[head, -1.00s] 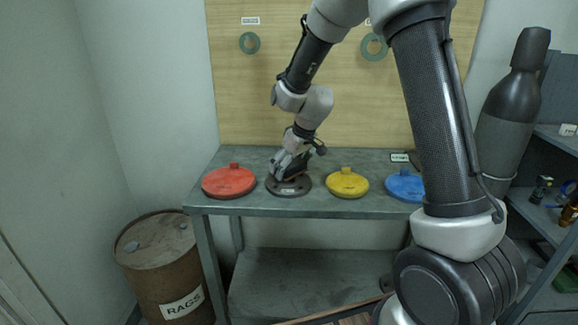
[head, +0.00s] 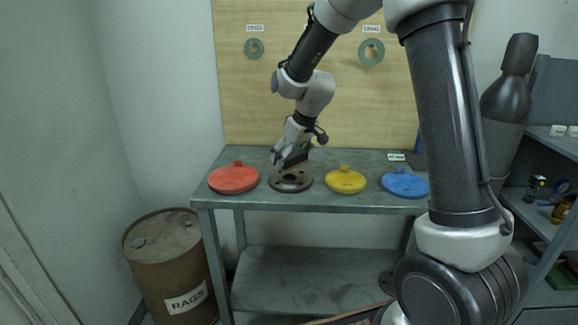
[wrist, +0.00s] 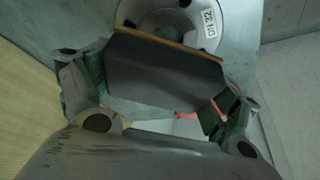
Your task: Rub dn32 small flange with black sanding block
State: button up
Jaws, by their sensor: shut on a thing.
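The small dark flange (head: 290,183) lies flat on the bench between the red and yellow covers. In the wrist view its light raised face and centre hole show at the top, with a label (wrist: 208,22) that seems to read DN 32, upside down. My gripper (head: 283,160) is shut on the black sanding block (wrist: 165,72), which has a thin brown edge and also shows in the head view (head: 297,158). The block is tilted just above the back of the flange and appears apart from it. In the wrist view the block hides part of the flange.
A red cover (head: 233,180) lies left of the flange; a yellow cover (head: 345,181) and a blue cover (head: 405,184) lie to its right. The bench (head: 240,203) has free room behind them. A rusty rag drum (head: 165,262) stands left, a shelf (head: 545,220) right.

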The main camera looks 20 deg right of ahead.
jog(key=shift+r, duration=1.75)
